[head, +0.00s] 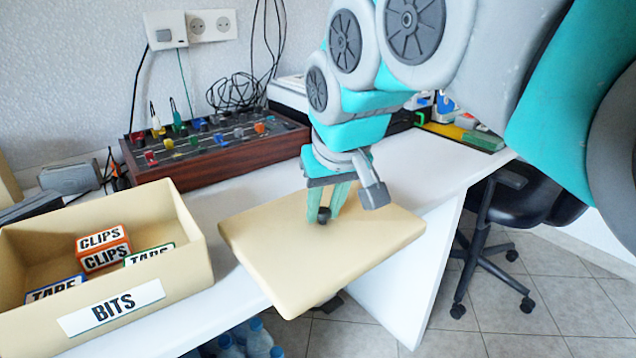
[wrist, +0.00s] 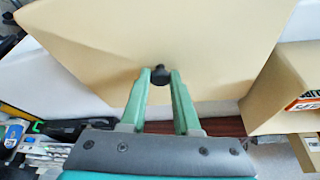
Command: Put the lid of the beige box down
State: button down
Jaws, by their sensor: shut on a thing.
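The beige lid (head: 290,245) is a flat slab with a small dark knob (head: 324,215) on top. My gripper (head: 332,205) is shut on the knob from above. In the wrist view the green fingers (wrist: 162,80) flank the knob and the lid (wrist: 150,30) fills the upper picture. The lid is to the right of the box and sticks out past the table's front edge. I cannot tell whether its underside touches the table. The open beige box (head: 185,240), labelled BITS, stands at the left with small CLIPS and TAPE boxes inside.
A wood-sided mixer panel (head: 215,140) with coloured knobs stands behind the lid. The white table (head: 235,190) has bare room between the box and the mixer. A black chair (head: 510,210) is at the right. Blue bottles (head: 245,340) are below the table.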

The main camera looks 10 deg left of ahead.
jog(key=w+a, duration=0.3)
jog(key=w, duration=0.1)
jog(key=w+a+p, duration=0.1)
jog(key=w+a, duration=0.1)
jog(key=w, duration=0.1)
jog(key=w+a+f, duration=0.1)
jog(key=w+a, duration=0.2)
jog(key=w, duration=0.1)
jog(key=shift+w+a+f+p, duration=0.1)
jog(key=shift+w+a+p, duration=0.2)
jog(key=shift+w+a, duration=0.05)
jog(key=shift+f, duration=1.8)
jog(key=c, duration=0.6)
grip_release()
jog(key=shift+f, duration=0.1)
jog(key=shift+c, duration=0.2)
jog(key=shift+r, duration=0.55)
jog(key=v, duration=1.1)
jog(key=shift+s, duration=0.15)
